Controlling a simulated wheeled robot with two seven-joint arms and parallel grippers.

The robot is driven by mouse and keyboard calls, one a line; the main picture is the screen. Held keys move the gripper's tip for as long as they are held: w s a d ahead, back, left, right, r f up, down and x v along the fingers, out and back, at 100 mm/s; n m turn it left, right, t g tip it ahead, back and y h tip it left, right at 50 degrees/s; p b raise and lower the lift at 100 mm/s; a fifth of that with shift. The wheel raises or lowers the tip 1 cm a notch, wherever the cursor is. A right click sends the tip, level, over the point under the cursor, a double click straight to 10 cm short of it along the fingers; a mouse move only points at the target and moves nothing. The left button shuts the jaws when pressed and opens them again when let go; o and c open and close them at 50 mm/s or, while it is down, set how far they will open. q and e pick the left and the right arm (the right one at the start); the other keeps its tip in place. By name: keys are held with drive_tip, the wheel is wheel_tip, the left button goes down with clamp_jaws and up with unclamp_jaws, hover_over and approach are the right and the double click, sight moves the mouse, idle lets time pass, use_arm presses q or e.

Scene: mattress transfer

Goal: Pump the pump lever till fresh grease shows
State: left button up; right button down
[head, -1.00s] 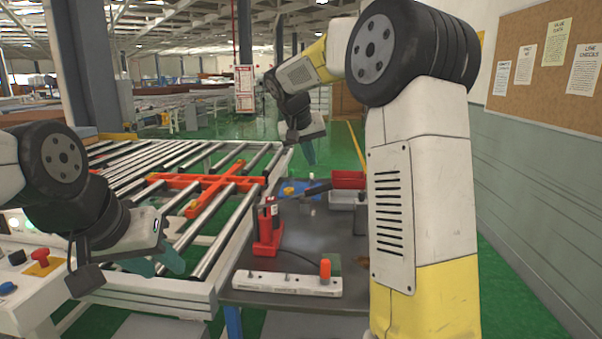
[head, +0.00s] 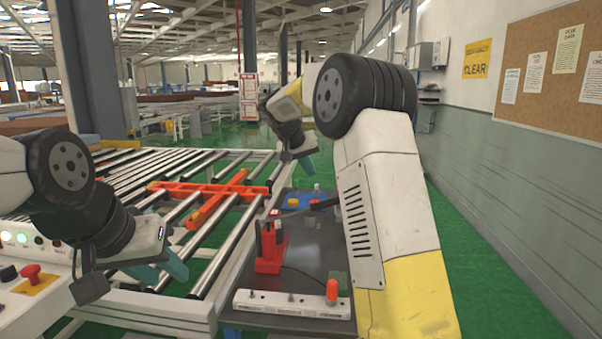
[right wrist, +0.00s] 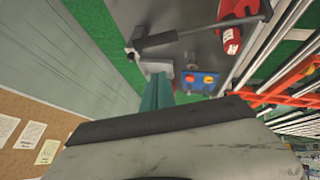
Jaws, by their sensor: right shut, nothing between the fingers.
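The red grease pump (head: 269,252) stands on the dark table, and its black lever (head: 312,207) reaches right towards my right arm. In the right wrist view the lever (right wrist: 185,37) ends in a crossbar near my fingers. My right gripper (head: 308,168) is shut and empty, beyond the lever in the head view; its teal fingers (right wrist: 158,92) appear apart from the lever. A white block (head: 280,303) with several fittings and an orange cap (head: 331,291) lies in front of the pump. I cannot make out any grease. My left gripper (head: 160,270) is open and empty, away from the pump.
A roller conveyor (head: 215,272) with an orange cross frame (head: 215,190) is left of the table (head: 305,262). A control panel (head: 30,290) is at the lower left. A wall with a notice board (head: 555,90) is right.

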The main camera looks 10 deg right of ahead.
hover_over(321, 204)
drive_tip(key=w+a, duration=0.1)
wheel_tip(321, 204, down, 6)
drive_tip(key=shift+w+r, duration=0.1)
drive_tip(key=shift+s+d+f, duration=0.15)
drive_tip(key=shift+s+f, duration=0.1)
drive_tip(key=shift+f, duration=0.35)
drive_tip(key=shift+s+d+f, duration=0.15)
drive_tip(key=shift+s+f, duration=0.1)
drive_tip(key=shift+f, duration=0.3)
drive_tip(key=shift+s+d+f, duration=0.15)
drive_tip(key=shift+f, duration=0.4)
drive_tip(key=shift+f, duration=0.1)
